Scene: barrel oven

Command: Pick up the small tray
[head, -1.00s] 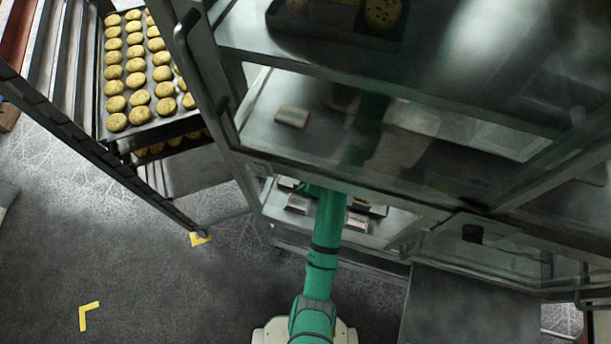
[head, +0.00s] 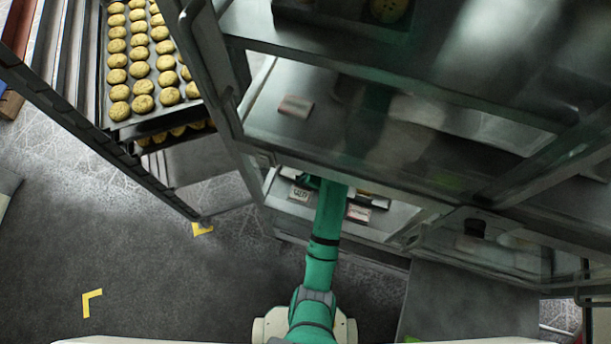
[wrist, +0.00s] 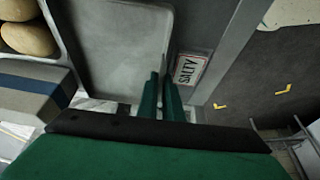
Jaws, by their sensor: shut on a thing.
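The small tray (wrist: 112,50) is a grey metal tray with a raised rim, in the upper middle of the wrist view. My gripper (wrist: 160,82) is shut on the tray's right rim, with its two green fingers pressed closely around it. In the head view my green arm reaches into the lower part of the glass-fronted cabinet. There my gripper and the tray are mostly hidden by the arm and the cabinet frame.
A "SALTY" label (wrist: 188,69) is just right of my fingers. Round buns (wrist: 28,38) and a grey box with a blue band (wrist: 28,92) are at left. In the head view, a rack with a tray of cookies (head: 118,122) stands left of the cabinet (head: 440,150). Open floor (head: 170,270) lies lower left.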

